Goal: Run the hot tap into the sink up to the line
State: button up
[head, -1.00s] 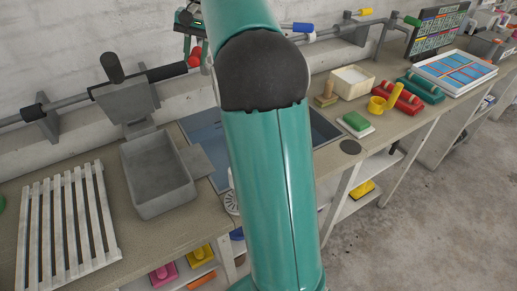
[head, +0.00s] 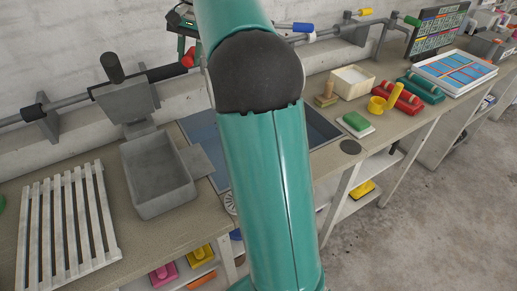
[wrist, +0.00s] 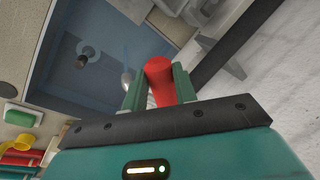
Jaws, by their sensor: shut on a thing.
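The red tap handle (wrist: 159,80) sits between the two green fingers of my gripper (wrist: 160,88) in the wrist view, and the fingers are shut on it. In the head view the red handle (head: 188,60) shows beside my arm, which hides most of the gripper. The blue-grey sink (wrist: 60,85) lies beyond the fingers, with a round drain near its middle. A thin pale streak shows near the spout; I cannot tell whether it is running water. In the head view my arm covers the middle of the sink (head: 203,130). I cannot make out the line or water level.
A blue tap handle (head: 303,27) is on the wall pipe at right. A grey trough (head: 160,180) and a white slatted rack (head: 68,225) stand left of the sink. A green sponge (head: 355,121), a cream box (head: 352,78) and red rollers (head: 398,98) are on the counter at right.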

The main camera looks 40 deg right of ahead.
jog(key=w+a+m, duration=0.2)
jog(key=w+m, duration=0.1)
jog(key=shift+w+h, duration=0.1)
jog(key=shift+h, duration=0.2)
jog(key=o, duration=1.1)
jog(key=shift+w, duration=0.1)
jog(key=v, duration=1.4)
jog(key=shift+s+f, duration=0.1)
jog(key=shift+s, duration=0.25)
jog(key=shift+a, duration=0.1)
